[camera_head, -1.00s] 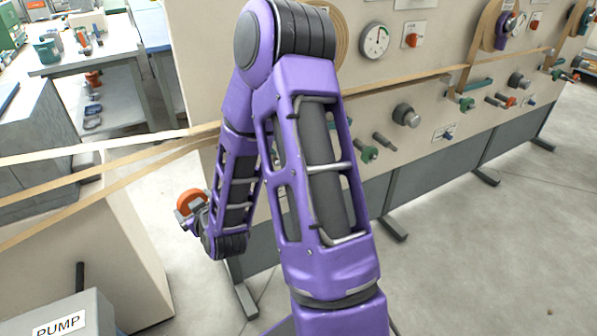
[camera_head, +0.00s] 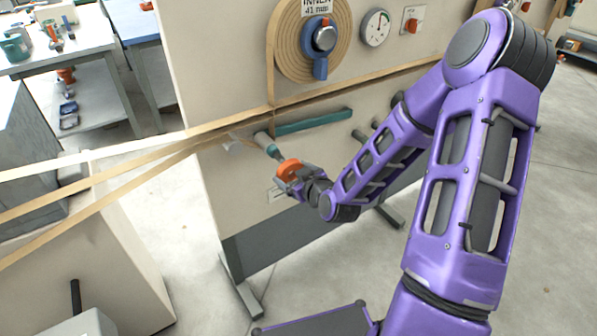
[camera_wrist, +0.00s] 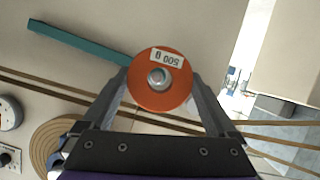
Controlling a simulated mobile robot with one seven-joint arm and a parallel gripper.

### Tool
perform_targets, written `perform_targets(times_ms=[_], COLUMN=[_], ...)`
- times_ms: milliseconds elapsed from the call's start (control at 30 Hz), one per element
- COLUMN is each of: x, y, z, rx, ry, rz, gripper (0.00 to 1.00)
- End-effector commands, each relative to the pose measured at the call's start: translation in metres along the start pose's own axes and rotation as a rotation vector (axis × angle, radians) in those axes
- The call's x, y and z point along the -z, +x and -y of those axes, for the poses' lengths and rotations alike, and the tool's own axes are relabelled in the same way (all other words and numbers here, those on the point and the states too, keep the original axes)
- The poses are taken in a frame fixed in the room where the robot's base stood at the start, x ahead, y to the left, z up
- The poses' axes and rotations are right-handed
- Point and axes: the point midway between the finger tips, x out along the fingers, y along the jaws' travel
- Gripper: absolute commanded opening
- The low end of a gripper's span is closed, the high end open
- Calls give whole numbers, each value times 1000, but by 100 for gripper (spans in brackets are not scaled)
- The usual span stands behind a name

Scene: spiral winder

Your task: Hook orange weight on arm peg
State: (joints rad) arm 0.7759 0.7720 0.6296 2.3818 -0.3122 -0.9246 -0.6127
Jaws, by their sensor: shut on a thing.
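The orange weight (camera_head: 289,168) is a round disc held at the tip of my gripper (camera_head: 298,178), in front of the panel. In the wrist view the weight (camera_wrist: 145,95) shows its face with a white "500 g" label, between the two fingers of my gripper (camera_wrist: 160,92). A grey round part shows at its centre; I cannot tell whether it is a hub or a peg end. The teal arm (camera_head: 315,121) lies along the panel, and a grey peg (camera_head: 266,142) near its left end points toward the weight. The weight hides the arm's end in the wrist view (camera_wrist: 75,42).
Tan strips (camera_head: 130,165) cross from the left to the panel, above the weight. A winding spool with a blue-and-grey knob (camera_head: 322,40) and a dial gauge (camera_head: 376,28) are higher on the panel. Several grey pegs stick out farther right. Floor is open below.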

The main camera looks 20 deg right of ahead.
Motion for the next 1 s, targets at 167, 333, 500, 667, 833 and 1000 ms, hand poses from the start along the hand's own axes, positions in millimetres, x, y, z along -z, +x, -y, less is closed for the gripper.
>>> perform_targets(times_ms=[167, 333, 500, 667, 833, 1000], x=[2, 6, 11, 16, 21, 26], y=[0, 7, 19, 30, 42, 54], z=[-5, -5, -4, -4, -4, -3], rx=[24, 26, 27, 26, 24, 26], ry=[-19, -22, -20, -22, -20, -19], rz=[-17, -18, -18, -18, -18, -18], gripper=[0, 0, 0, 0, 0, 0])
